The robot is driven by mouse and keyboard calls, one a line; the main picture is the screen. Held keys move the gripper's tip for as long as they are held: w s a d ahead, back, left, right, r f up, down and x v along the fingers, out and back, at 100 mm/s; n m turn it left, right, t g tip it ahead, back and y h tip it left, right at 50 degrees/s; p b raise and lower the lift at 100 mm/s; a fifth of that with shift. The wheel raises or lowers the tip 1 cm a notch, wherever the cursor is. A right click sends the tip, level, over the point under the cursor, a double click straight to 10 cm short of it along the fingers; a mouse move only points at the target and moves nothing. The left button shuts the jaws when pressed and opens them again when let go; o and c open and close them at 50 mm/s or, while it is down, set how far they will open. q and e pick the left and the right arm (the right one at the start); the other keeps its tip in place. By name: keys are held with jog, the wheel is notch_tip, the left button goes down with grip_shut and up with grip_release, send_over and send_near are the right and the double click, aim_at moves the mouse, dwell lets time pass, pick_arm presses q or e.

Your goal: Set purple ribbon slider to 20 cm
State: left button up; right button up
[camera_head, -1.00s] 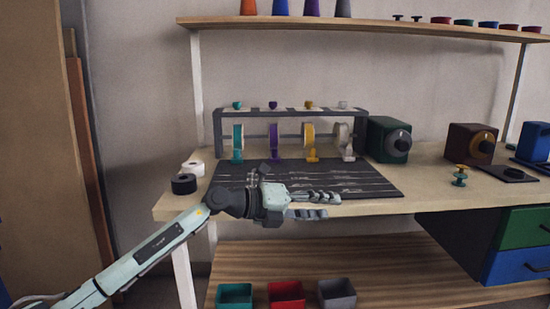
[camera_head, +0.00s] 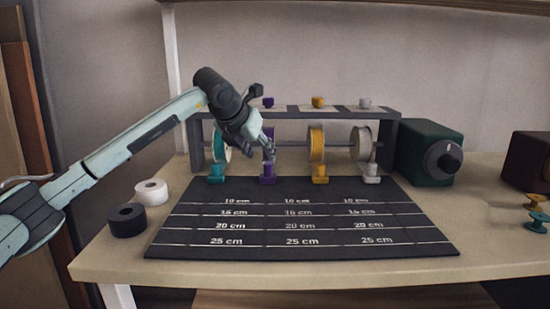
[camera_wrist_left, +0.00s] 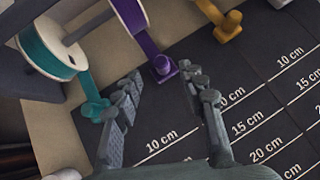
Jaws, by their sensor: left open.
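The purple ribbon slider (camera_head: 267,178) stands at the back edge of the dark measuring mat (camera_head: 300,252), below the rack. In the left wrist view the purple slider (camera_wrist_left: 162,66) sits at the end of the purple ribbon (camera_wrist_left: 138,28), just beyond my open fingers. The mat has lines marked 10, 15, 20 and 25 cm, and the slider is behind the 10 cm line. My left gripper (camera_head: 270,148) is open and empty, pointing down above and near the purple slider. It partly hides the purple spool. My right gripper is not in view.
A teal slider (camera_head: 216,173) stands left of the purple one, and yellow (camera_head: 320,174) and white (camera_head: 371,174) sliders stand to its right. The dark rack (camera_head: 196,150) rises behind. Black (camera_head: 127,221) and white (camera_head: 151,192) rolls lie left of the mat. A green box (camera_head: 426,153) stands right.

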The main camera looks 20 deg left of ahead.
aim_at(267, 164)
pick_arm(q)
jog(key=shift+w+d+f, duration=0.1)
jog(key=shift+w+f, duration=0.35)
jog(key=shift+f, duration=0.1)
jog(key=x, duration=0.5)
jog(key=shift+p, duration=0.3)
jog(key=shift+w+f, duration=0.35)
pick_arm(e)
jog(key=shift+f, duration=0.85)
pick_arm(q)
jog(key=shift+c, duration=0.2)
grip_shut()
